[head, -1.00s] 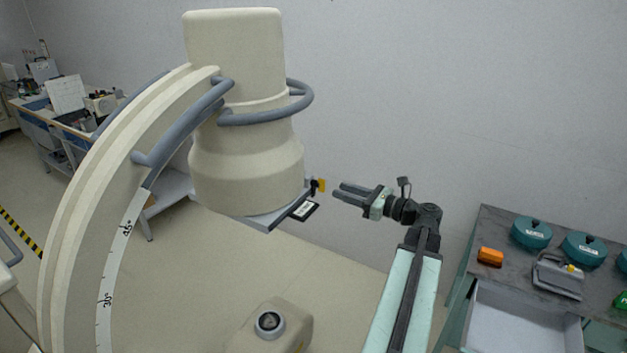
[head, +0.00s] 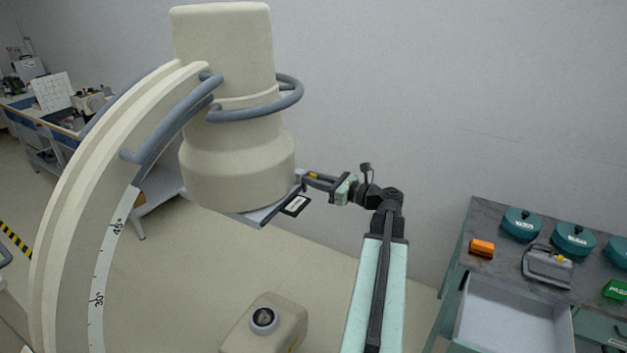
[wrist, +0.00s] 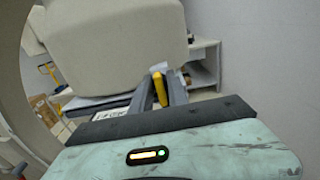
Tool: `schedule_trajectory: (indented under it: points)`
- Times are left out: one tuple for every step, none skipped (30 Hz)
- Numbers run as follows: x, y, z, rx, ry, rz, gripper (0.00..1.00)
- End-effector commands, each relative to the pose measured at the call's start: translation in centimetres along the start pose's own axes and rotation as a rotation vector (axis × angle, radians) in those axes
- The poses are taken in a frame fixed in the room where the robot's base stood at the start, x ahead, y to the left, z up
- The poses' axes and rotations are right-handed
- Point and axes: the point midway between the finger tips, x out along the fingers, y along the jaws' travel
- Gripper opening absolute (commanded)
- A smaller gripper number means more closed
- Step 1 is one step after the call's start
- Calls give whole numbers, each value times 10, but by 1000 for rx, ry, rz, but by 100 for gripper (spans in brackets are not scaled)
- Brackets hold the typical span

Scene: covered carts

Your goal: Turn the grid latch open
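The grid latch is a small yellow tab (head: 312,175) at the right edge of the flat grid holder (head: 268,210), under the large cream cylindrical head (head: 238,170). In the wrist view the yellow tab (wrist: 160,89) stands between my two dark fingers. My gripper (head: 318,181) reaches in from the right, its fingertips at the latch. The fingers look apart, one on each side of the tab, in the wrist view (wrist: 159,84). I cannot tell whether either finger touches it. The latch's pivot is hidden.
The curved cream arm (head: 75,200) with grey rails stands at the left. A cream housing with a round dark lens (head: 264,318) sits low in the middle. A grey-topped cart (head: 500,222) with teal cases and an orange box (head: 481,248) stands right. The wall behind is clear.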

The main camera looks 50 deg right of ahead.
Motion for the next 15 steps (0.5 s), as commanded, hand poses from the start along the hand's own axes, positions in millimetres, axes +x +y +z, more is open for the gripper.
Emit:
schedule_trajectory:
  points:
    - [0,0,0,0,0,0,0]
    - [0,0,0,0,0,0,0]
    - [0,0,0,0,0,0,0]
    - [0,0,0,-1,0,0,0]
    - [0,0,0,-2,0,0,0]
    - [0,0,0,-5,0,0,0]
    - [-1,0,0,-8,0,0,0]
    - [-1,0,0,-12,0,0,0]
    - [-1,0,0,-20,0,0,0]
    - [-1,0,0,-27,0,0,0]
    - [-1,0,0,-37,0,0,0]
    - [-1,0,0,-53,0,0,0]
    - [-1,0,0,-65,0,-1,0]
    - [-1,0,0,-82,0,-1,0]
    - [-1,0,0,-104,0,-1,0]
